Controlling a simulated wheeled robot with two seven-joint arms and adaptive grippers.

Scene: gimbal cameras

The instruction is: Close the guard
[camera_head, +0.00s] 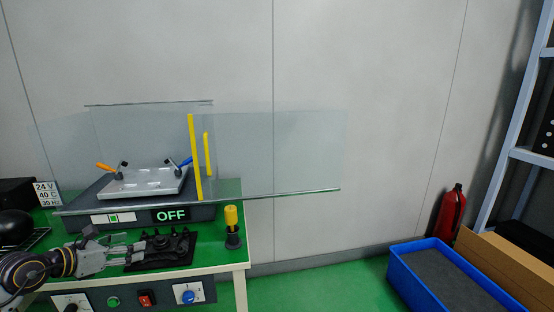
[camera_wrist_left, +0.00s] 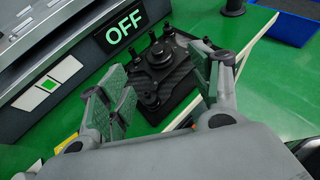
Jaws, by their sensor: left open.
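The guard (camera_head: 270,150) is a clear panel with a grey bottom edge. It reaches out to the right past the machine (camera_head: 70,205), whose display reads OFF. Two upright yellow bars (camera_head: 195,160) stand at the machine's right side. A metal plate with clamps (camera_head: 145,183) lies on the machine behind clear panels. My left gripper (camera_head: 125,248) is low in front of the machine, well below and left of the yellow bars. In the left wrist view its fingers (camera_wrist_left: 168,92) are apart, with the black fixture between and beyond them. My right gripper is out of view.
The black fixture (camera_head: 165,250) with posts lies on the green bench top (camera_head: 208,255) at my gripper's fingertips. A yellow-topped post (camera_head: 231,225) stands at the bench's right edge. Right of it are open floor, a blue bin (camera_head: 408,276) and a fire extinguisher (camera_head: 449,215).

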